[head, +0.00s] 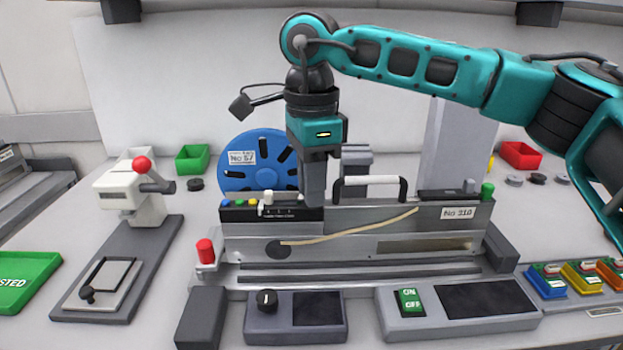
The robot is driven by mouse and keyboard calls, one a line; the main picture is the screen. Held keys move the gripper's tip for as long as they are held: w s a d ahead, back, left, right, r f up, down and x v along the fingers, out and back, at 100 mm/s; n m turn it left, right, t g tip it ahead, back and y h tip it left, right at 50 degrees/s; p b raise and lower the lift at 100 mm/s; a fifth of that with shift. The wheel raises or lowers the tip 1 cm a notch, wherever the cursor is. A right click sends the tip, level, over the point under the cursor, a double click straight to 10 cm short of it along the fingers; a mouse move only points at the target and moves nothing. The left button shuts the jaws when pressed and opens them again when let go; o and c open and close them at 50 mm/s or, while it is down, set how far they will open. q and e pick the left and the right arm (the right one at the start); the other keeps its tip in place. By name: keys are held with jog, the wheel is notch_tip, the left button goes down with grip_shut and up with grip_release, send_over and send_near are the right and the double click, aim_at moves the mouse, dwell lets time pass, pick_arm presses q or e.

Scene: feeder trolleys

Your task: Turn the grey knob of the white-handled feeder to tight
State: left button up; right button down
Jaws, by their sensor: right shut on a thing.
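The white-handled feeder (350,216) is a long silver unit lying across the bench, marked No 310. Its white handle (370,180) stands on black posts on top. My right gripper (314,198) points straight down at the feeder's top edge, just left of the handle. Its fingers are shut on what I take to be the grey knob, which they hide, so its setting cannot be read. A small grey piece (468,186) and a green cap (487,191) sit at the feeder's right end. My left gripper is not in view.
A blue reel (246,160) marked No 57 stands behind the feeder. A red-knobbed press (135,196) is at left, near a green tray (25,282). Control boxes (295,317) with a dial and an ON/OFF switch (411,301) line the front. Small coloured bins (192,158) stand behind.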

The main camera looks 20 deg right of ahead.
jog(key=m, duration=0.5)
pick_arm(q)
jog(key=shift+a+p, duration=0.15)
jog(key=shift+p, duration=0.15)
pick_arm(e)
jog(key=shift+m, duration=2.1)
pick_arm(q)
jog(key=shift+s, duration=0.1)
pick_arm(e)
jog(key=c, duration=1)
grip_release()
pick_arm(q)
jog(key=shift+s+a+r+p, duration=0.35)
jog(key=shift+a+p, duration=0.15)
jog(key=shift+p, duration=0.55)
pick_arm(e)
notch_tip(320, 180, up, 13)
